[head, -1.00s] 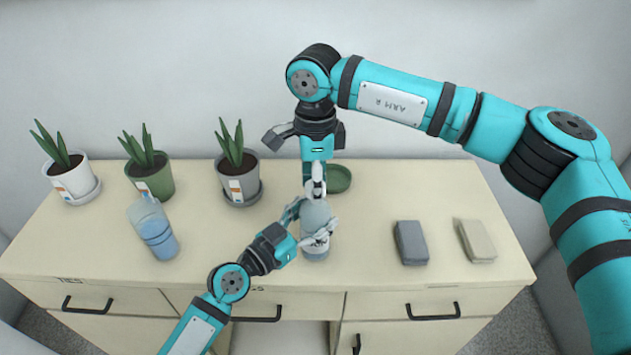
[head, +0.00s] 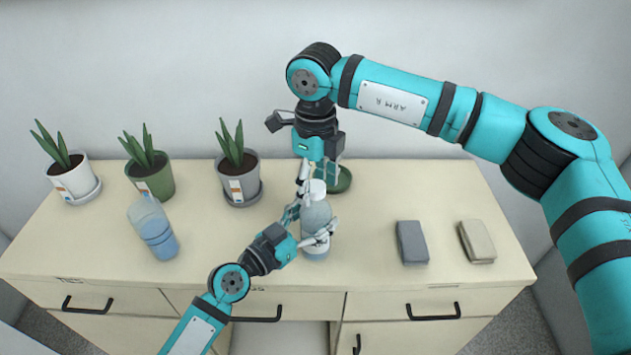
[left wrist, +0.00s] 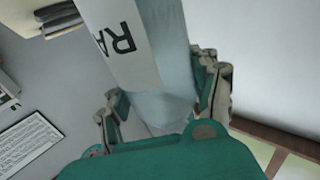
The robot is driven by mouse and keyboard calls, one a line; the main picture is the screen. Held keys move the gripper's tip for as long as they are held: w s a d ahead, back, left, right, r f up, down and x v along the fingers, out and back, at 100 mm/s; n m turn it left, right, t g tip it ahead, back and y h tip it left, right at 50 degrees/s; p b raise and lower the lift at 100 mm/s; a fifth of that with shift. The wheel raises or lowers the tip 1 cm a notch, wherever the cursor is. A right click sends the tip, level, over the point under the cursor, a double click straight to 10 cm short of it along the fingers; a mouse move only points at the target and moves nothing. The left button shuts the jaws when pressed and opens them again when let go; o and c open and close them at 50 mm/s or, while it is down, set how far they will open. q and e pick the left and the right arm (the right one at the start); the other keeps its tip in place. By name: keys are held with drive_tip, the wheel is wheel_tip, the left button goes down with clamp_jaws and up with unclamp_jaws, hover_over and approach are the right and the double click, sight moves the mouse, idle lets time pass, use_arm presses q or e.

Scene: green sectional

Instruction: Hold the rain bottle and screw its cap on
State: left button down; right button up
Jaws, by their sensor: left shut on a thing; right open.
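The rain bottle (head: 317,217) is a translucent grey-blue bottle standing upright near the front middle of the cabinet top. In the left wrist view it fills the upper middle, and its white label (left wrist: 122,42) shows the letters "RA". My left gripper (head: 309,226) is shut on the bottle's body, with a finger on each side. A white cap (head: 318,187) shows at the bottle's top; I cannot tell how tightly it sits. My right gripper (head: 318,182) points down from above, open, with its fingers on either side of the cap.
A blue bottle (head: 153,229) stands to the left. Three potted plants (head: 153,176) line the back left. A green dish (head: 340,178) sits behind the rain bottle. A grey block (head: 411,242) and a beige block (head: 477,241) lie to the right, with free room around them.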

wheel_tip(320, 180, up, 4)
drive_tip(key=shift+r, duration=0.2)
drive_tip(key=shift+c, duration=0.2)
drive_tip(key=n, duration=0.1)
drive_tip(key=r+n, duration=0.1)
drive_tip(key=n, duration=0.1)
drive_tip(key=shift+r, duration=0.3)
drive_tip(key=r+n, duration=0.1)
drive_tip(key=n, duration=0.1)
drive_tip(key=r+n, duration=0.1)
drive_tip(key=shift+n, duration=0.4)
drive_tip(key=shift+f, duration=0.1)
drive_tip(key=shift+f, duration=4)
